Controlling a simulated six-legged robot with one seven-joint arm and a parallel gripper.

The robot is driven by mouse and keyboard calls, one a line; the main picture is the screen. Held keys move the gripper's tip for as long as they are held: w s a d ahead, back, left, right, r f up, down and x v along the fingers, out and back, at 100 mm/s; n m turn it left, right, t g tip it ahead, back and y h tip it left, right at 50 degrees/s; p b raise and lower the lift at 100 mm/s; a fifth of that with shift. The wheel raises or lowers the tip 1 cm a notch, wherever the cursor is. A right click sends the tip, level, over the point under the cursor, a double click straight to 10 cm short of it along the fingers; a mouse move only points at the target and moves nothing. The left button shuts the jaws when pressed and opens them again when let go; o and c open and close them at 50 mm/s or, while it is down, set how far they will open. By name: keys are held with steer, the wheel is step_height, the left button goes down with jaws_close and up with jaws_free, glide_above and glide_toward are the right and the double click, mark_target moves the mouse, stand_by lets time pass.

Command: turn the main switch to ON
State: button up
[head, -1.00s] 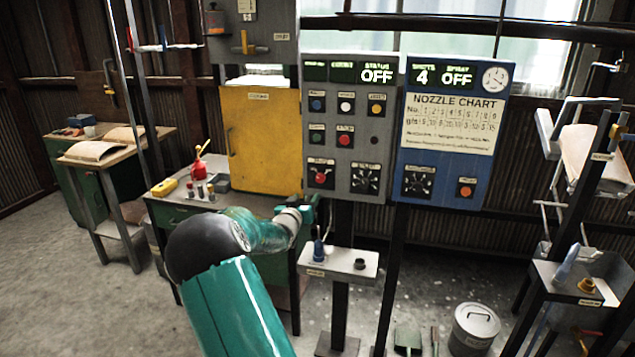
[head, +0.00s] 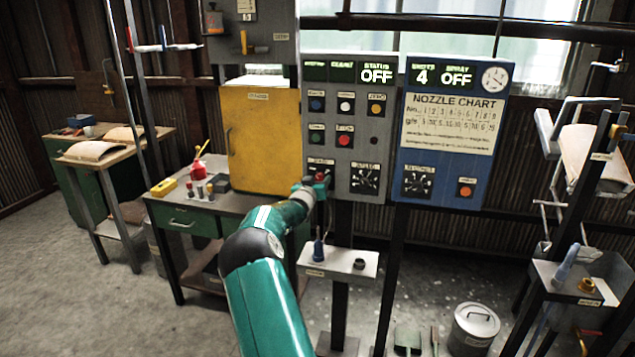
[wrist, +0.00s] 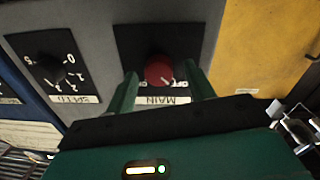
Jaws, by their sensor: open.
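The main switch, a red round knob (wrist: 159,70) on a black plate, shows upside down in the wrist view above a label reading MAIN. In the head view the red knob (head: 320,176) shows at the lower left of the grey control panel (head: 374,150), partly hidden by my gripper. My gripper (wrist: 160,82) is open, with a green finger on each side of the knob. I cannot tell whether the fingers touch it. The STATUS display (head: 377,73) reads OFF.
A black speed dial (wrist: 50,68) sits beside the main switch. The blue nozzle chart panel (head: 452,140) is to the right and a yellow cabinet door (head: 262,140) to the left. A small white shelf (head: 337,261) stands below the panel.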

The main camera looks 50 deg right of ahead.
steer(key=shift+c, duration=0.2)
steer(key=c, duration=0.9)
steer(key=shift+c, duration=0.2)
steer(key=shift+m, duration=0.4)
steer(key=m, duration=0.3)
steer(key=shift+s+d+m, duration=0.1)
steer(key=shift+m, duration=0.2)
steer(key=m, duration=0.4)
steer(key=shift+y, duration=0.3)
steer(key=m, duration=0.4)
steer(key=shift+s+m, duration=0.1)
steer(key=shift+m, duration=0.3)
steer(key=shift+m+t, duration=0.3)
steer(key=shift+m, duration=1.7)
